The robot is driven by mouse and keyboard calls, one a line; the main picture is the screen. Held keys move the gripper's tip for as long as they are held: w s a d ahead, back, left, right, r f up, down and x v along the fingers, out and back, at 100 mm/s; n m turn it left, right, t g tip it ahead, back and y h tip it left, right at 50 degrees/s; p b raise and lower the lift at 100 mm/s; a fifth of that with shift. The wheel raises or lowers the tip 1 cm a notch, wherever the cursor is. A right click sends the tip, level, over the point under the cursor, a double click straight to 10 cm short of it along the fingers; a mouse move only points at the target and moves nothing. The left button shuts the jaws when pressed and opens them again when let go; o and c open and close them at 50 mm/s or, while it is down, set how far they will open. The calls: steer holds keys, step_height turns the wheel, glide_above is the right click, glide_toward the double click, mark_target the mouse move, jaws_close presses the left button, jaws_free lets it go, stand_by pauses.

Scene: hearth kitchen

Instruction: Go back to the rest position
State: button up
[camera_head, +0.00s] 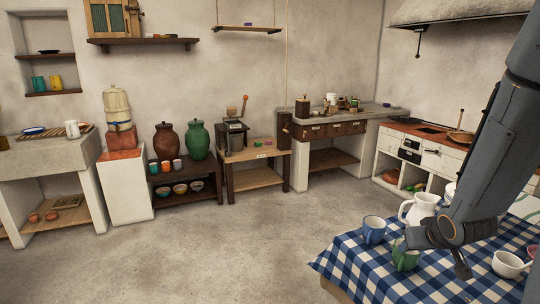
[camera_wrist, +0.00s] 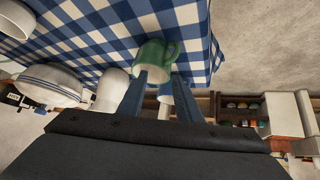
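My gripper (camera_head: 461,266) is over the checked table at the lower right of the head view, to the right of a green mug (camera_head: 404,258). In the wrist view two fingers of my gripper (camera_wrist: 160,84) stand apart, with nothing seen held between them. The green mug (camera_wrist: 153,62) shows just beyond the fingertips there; I cannot tell whether they touch it. My arm reaches down from the upper right of the head view.
The table with its blue-and-white checked cloth (camera_head: 362,275) holds a blue mug (camera_head: 374,229), a white pitcher (camera_head: 420,208) and a white cup (camera_head: 507,264) close around my gripper. Open floor (camera_head: 215,255) lies left of the table. Benches and shelves line the walls.

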steer(key=s+a+g+y+b, duration=0.1)
steer(key=s+a+g+b, duration=0.2)
steer(key=s+a, duration=1.4)
steer(key=a+f+g, duration=0.1)
steer(key=a+g, duration=0.2)
steer(key=g, duration=0.1)
steer(key=shift+a+n+g, duration=0.2)
steer(key=shift+n+g, duration=0.1)
